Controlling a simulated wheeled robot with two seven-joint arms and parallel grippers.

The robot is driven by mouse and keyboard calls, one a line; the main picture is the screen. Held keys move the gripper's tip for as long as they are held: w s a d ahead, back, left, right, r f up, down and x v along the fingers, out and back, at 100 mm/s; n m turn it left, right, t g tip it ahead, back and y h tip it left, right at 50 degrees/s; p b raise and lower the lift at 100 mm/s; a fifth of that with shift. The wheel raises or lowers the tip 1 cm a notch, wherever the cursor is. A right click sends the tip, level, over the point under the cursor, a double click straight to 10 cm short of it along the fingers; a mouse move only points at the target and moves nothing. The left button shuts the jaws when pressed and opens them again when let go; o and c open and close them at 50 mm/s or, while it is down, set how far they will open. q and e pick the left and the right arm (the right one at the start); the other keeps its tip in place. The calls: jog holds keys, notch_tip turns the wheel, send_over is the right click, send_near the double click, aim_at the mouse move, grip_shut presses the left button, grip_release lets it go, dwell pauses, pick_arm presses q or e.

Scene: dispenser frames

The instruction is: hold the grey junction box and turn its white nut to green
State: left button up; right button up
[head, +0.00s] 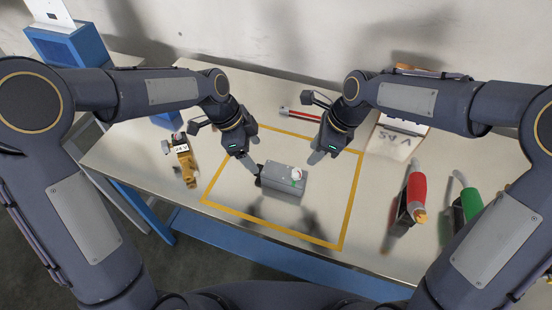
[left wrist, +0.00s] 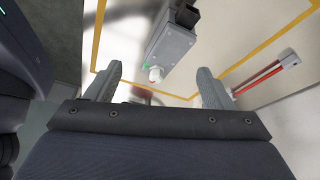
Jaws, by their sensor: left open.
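The grey junction box (head: 283,186) lies on the table inside the yellow outline. Its white nut (head: 297,174) sits on the top near one end, with a green mark (head: 293,183) beside it. In the left wrist view, the box (left wrist: 172,44) and the white nut (left wrist: 156,73) appear beyond and between my open fingers, with a small reddish spot by the nut. My left gripper (head: 251,162) is open, just left of and above the box, holding nothing. My right gripper (head: 321,156) hangs right of and behind the box, apart from it; its finger gap is unclear.
A yellow tool (head: 183,160) lies on the left. A red-handled tool (head: 416,190) and a green-handled tool (head: 470,203) stand right. A red bar (head: 303,115) lies behind the yellow outline (head: 349,205). A pale board (head: 397,140) is back right. Table is clear in front of the box.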

aim_at(283, 172)
pick_arm(q)
jog(key=d+f+m, duration=0.1)
jog(key=d+f, duration=0.1)
jog(key=w+d+f+m+g, duration=0.1)
jog(key=d+f, duration=0.1)
jog(key=w+d+f+m, duration=0.1)
jog(key=d+f+m, duration=0.1)
jog(key=f, duration=0.1)
jog(key=shift+w, duration=0.15)
jog(key=x, duration=0.7)
jog(key=shift+s+d+f, duration=0.1)
jog(key=shift+s+f, duration=0.1)
jog(key=shift+f, duration=0.05)
jog(key=c, duration=1.2)
